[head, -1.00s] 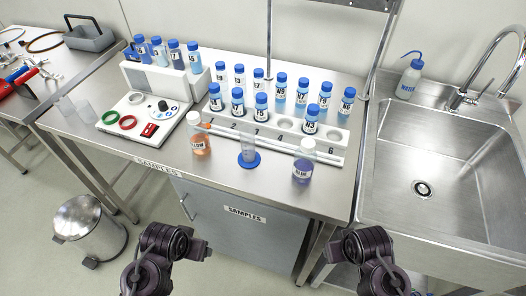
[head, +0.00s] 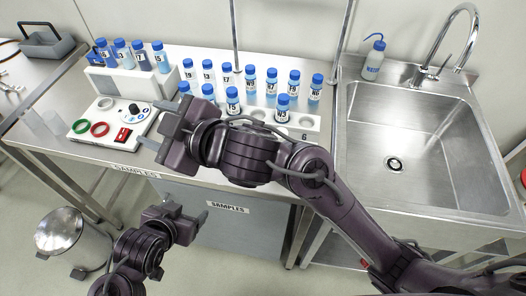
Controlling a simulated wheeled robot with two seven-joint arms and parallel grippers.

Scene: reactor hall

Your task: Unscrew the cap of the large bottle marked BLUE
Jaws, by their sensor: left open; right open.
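The large bottle marked BLUE does not show now; my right arm covers the front of the table where it stood. The orange bottle and the clear cylinder on a blue foot are hidden there too. My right gripper (head: 163,127) reaches across from the right, over the table's front, with its jaws open toward the left. I cannot tell how near it is to any hidden bottle. My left gripper (head: 190,217) is open and empty, low in front of the table edge, below the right gripper.
Several blue-capped sample vials (head: 271,82) stand in a white rack (head: 307,122). A white panel (head: 112,124) with red and green rings lies left. A sink (head: 425,140) and a wash bottle (head: 374,60) are right. A bin (head: 60,236) stands on the floor.

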